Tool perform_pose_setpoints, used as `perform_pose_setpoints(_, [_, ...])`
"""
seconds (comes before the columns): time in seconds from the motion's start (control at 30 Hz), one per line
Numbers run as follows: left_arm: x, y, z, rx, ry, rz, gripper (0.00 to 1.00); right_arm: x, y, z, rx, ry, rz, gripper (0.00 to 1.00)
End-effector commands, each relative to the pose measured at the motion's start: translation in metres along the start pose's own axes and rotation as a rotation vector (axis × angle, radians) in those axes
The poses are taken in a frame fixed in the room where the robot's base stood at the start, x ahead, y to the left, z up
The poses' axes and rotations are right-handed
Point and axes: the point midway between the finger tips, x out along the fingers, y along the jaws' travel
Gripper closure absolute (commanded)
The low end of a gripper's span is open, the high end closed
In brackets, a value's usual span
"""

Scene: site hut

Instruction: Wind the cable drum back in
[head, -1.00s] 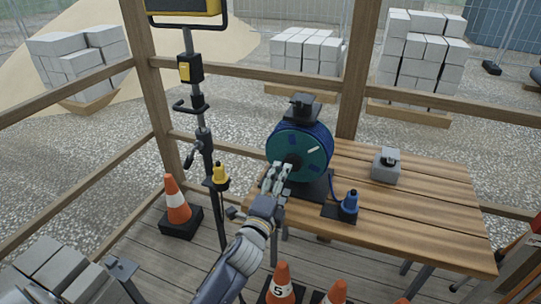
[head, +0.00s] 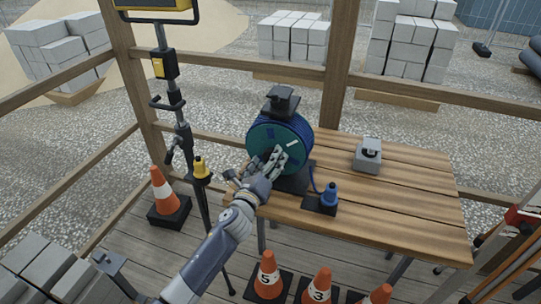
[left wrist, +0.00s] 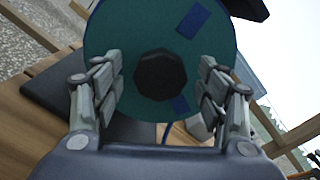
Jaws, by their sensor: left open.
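The cable drum (head: 272,132), with a blue rim and teal face, stands on a dark base on the wooden table. A blue cable runs from it to a blue plug (head: 329,196) on a dark plate. My left gripper (head: 272,160) is at the lower part of the drum's face. In the left wrist view, the fingers (left wrist: 160,80) are open on either side of the dark, many-sided hub (left wrist: 160,92), with gaps to it. The drum face (left wrist: 125,30) fills the space beyond, with blue patches. I cannot tell whether the fingers touch the face. My right gripper is not visible.
A grey box with a black knob (head: 368,157) sits on the table (head: 400,200). Left of the table are a stand (head: 184,130) with a yellow piece and a traffic cone (head: 163,190). Several numbered cones (head: 268,275) line the floor in front. The table's right part is clear.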

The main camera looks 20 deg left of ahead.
Motion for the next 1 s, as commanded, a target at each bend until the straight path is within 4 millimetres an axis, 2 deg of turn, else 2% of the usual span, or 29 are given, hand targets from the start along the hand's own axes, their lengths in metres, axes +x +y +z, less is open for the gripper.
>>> perform_pose_setpoints(0.17, [0.018,0.000,0.000,-0.001,-0.001,0.000,0.33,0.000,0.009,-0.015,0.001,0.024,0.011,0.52])
perform_pose_setpoints(0.57, [0.025,0.000,0.000,-0.001,0.000,-0.001,0.33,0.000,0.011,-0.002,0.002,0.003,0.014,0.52])
perform_pose_setpoints(0.67, [0.025,0.000,0.000,-0.001,0.000,-0.001,0.51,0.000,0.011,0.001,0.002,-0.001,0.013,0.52])
perform_pose_setpoints(0.87, [0.025,0.000,0.000,-0.001,0.000,-0.001,0.96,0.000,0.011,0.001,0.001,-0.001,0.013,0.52])
perform_pose_setpoints(1.0, [0.025,0.000,0.000,-0.006,0.000,-0.001,0.96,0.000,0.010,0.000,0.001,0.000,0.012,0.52])
